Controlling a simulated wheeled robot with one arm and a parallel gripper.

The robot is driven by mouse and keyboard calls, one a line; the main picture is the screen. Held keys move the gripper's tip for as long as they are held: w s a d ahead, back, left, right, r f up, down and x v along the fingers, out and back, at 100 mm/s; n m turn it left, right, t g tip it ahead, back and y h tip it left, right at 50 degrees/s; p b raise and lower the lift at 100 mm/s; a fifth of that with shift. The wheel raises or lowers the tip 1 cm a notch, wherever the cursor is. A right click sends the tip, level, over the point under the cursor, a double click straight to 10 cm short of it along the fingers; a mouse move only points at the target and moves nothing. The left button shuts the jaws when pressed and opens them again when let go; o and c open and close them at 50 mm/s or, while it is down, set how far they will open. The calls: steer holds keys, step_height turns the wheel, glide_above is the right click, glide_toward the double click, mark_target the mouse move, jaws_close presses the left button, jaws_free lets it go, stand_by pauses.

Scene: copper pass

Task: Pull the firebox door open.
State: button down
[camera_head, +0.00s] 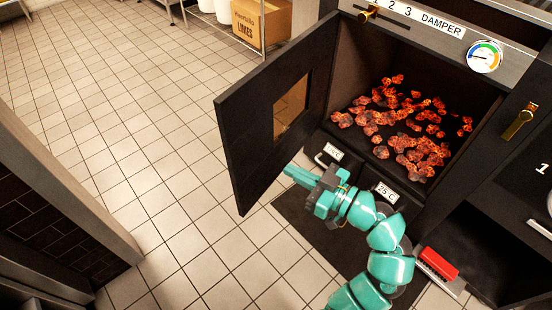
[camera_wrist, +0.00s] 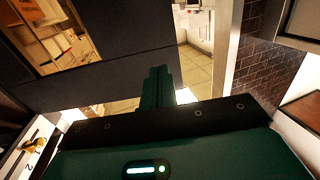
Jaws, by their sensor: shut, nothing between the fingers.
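The firebox door (camera_head: 248,150) is black with a small window and stands swung wide open to the left of the firebox. Glowing orange coals (camera_head: 410,125) lie inside the open firebox. My gripper (camera_head: 288,171) is shut and empty, beside the door's lower right part in the head view; I cannot tell whether it touches the door. In the wrist view the shut fingers (camera_wrist: 160,88) point past the dark door panel (camera_wrist: 120,50). The door's handle is not clearly visible.
A damper knob (camera_head: 369,13) and a gauge (camera_head: 485,56) sit above the firebox. Drawers with small labels (camera_head: 386,191) are below it. A brass latch (camera_head: 520,121) is on the right. A red-handled brush (camera_head: 438,265) lies lower right. Tiled floor (camera_head: 150,130) is clear at left.

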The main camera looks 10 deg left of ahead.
mark_target(239, 143)
steer(key=b+x, duration=0.1)
steer(key=x, duration=1.1)
steer(key=shift+w+a, duration=0.15)
steer(key=shift+a, duration=0.2)
steer(key=shift+w+a, duration=0.1)
steer(key=shift+a, duration=0.15)
steer(key=shift+w+a, duration=0.1)
steer(key=shift+a, duration=0.25)
steer(key=w+a+m+t+h+p, duration=0.1)
steer(key=w+a+m+t+p, duration=0.1)
steer(key=w+a, duration=0.5)
steer(key=a+t+p, duration=0.1)
steer(key=a, duration=0.5)
steer(key=shift+w+a+h, duration=0.2)
steer(key=shift+a+h, duration=0.05)
steer(key=shift+h, duration=0.15)
